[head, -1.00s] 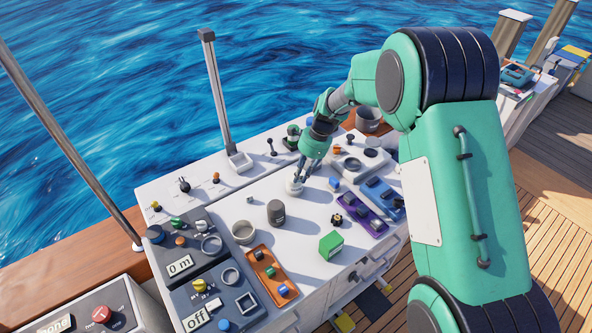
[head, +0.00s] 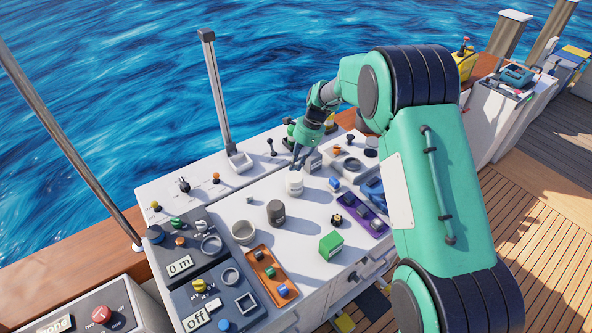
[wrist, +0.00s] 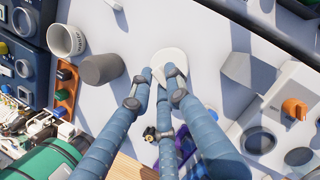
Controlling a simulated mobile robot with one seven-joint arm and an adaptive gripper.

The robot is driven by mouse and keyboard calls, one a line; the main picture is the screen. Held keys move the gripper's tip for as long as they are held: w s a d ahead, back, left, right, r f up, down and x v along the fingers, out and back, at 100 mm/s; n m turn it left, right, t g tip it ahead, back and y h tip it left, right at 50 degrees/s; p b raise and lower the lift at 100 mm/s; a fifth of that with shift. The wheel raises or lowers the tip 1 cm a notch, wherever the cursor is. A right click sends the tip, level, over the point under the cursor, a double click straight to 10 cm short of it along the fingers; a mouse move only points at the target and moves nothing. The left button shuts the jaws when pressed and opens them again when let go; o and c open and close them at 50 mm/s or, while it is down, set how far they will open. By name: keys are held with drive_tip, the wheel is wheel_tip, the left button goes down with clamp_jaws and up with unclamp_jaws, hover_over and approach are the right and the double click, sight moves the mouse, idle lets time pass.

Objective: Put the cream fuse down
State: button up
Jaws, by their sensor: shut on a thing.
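The cream fuse (head: 294,185) is a pale, rounded piece at the middle of the white worktop in the head view. My gripper (head: 298,168) is over it with its fingers closed on its upper part. In the wrist view the pale fuse (wrist: 168,57) shows at the tips of my blue-grey fingers (wrist: 162,78), which hide part of it. The fuse looks upright and at or very near the worktop; I cannot tell whether its base touches.
A dark grey cylinder (head: 275,212) and a cream cup (head: 243,232) stand to the left. An orange tray (head: 268,275) and a green box (head: 331,245) lie nearer. A purple tray (head: 362,212) is at right. White worktop around the fuse is clear.

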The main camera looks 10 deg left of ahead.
drive_tip(key=shift+f, duration=1.75)
drive_tip(key=o, duration=0.8)
drive_tip(key=shift+f, duration=0.1)
drive_tip(key=shift+o, duration=0.2)
drive_tip(key=v, duration=1.2)
